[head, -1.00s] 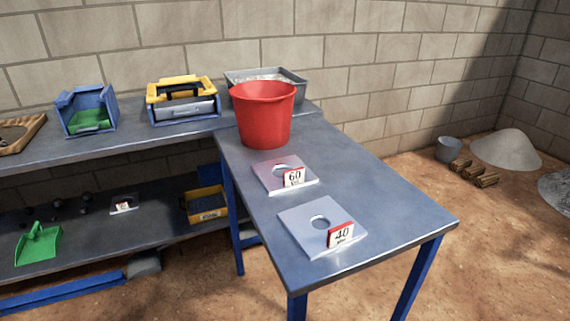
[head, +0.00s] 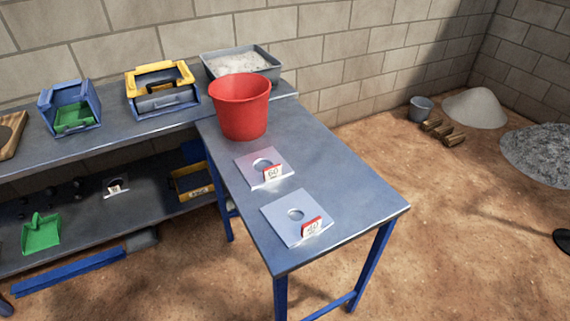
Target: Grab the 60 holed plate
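The 60 holed plate (head: 248,175) lies flat on the blue-grey table in the head view. It is a pale square plate with a round hole and a red-topped white label reading 60 at its front edge. A similar plate labelled 40 (head: 279,221) lies nearer the table's front end, a little apart from it. Neither of my grippers shows in the view.
A red bucket (head: 241,110) stands behind the 60 plate on the table (head: 350,203). A grey tray (head: 211,72) of pale material, a yellow-topped box and a blue box stand further back. A lower shelf holds a green dustpan (head: 41,235).

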